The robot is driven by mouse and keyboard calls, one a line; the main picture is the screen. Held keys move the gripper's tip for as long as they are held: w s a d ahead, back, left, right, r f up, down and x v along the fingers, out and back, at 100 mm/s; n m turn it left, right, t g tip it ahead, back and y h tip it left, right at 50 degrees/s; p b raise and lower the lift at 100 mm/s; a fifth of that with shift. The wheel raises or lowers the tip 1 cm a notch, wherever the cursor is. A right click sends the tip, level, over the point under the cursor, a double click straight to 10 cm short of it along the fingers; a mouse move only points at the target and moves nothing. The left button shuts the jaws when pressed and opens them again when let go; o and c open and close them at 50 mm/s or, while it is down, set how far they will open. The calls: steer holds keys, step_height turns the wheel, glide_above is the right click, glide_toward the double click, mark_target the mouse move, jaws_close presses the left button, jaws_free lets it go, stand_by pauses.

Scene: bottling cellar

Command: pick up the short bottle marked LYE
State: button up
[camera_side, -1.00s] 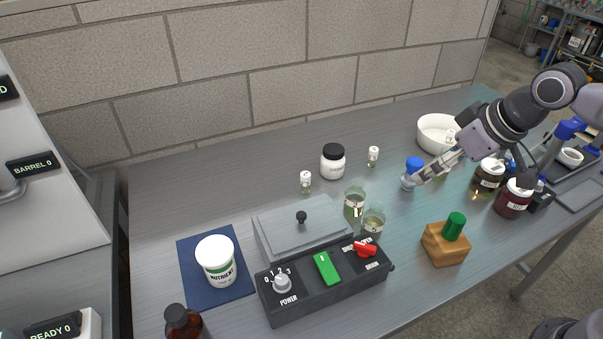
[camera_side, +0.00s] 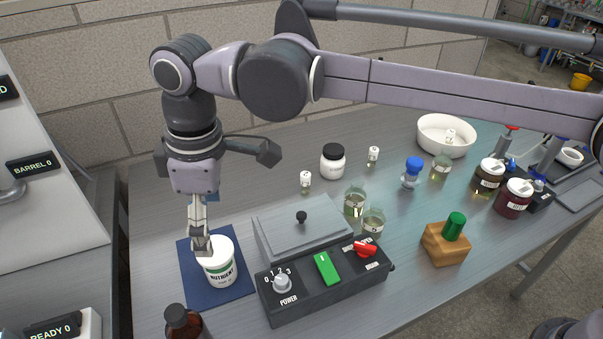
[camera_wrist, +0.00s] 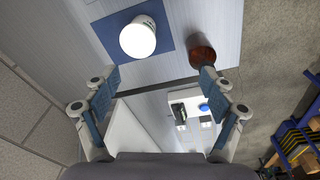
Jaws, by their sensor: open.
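I cannot read LYE on any bottle. A brown bottle with a dark cap (camera_side: 181,318) stands at the front left, cut off by the picture's edge. In the wrist view a brown round thing, likely the same bottle (camera_wrist: 202,56), lies beyond the right fingertip. Two small white-capped bottles (camera_side: 306,181) (camera_side: 373,155) stand behind the grey box, their labels too small to read. My gripper (camera_side: 201,244) points down in front of the white NUTRIENT tub's (camera_side: 221,270) upper left. In the wrist view my gripper (camera_wrist: 160,72) is open and empty, with the tub (camera_wrist: 138,38) beyond the fingertips.
The tub stands on a blue mat (camera_side: 237,294). A grey control box (camera_side: 322,283) is right of it. A black-lidded white jar (camera_side: 333,164), glass beakers (camera_side: 355,203), a blue-topped item (camera_side: 412,174) and a wooden block (camera_side: 444,245) stand further right. Bare bench lies behind the mat.

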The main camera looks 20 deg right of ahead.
mark_target(173, 311)
steer(key=s+a+f+n, duration=0.1)
steer(key=s+a, duration=0.1)
steer(key=a, duration=0.1)
steer(key=s+a+f+n, duration=0.1)
steer(key=s+a+f, duration=0.1)
steer(key=a, duration=0.1)
steer(key=s+a+f+h, duration=0.1)
steer(key=s+a, duration=0.1)
steer(key=a, duration=0.1)
steer(key=shift+f+n+g, duration=0.3)
steer(key=shift+n+g, duration=0.1)
step_height(173, 311, down, 5)
steer(key=shift+s+f, duration=0.1)
steer(key=shift+f, duration=0.1)
steer(key=shift+s+d+f, duration=0.1)
steer(key=shift+f, duration=1.25)
steer(key=shift+s+d+f, duration=0.1)
steer(key=shift+f, duration=1.25)
steer(key=c, duration=1.7)
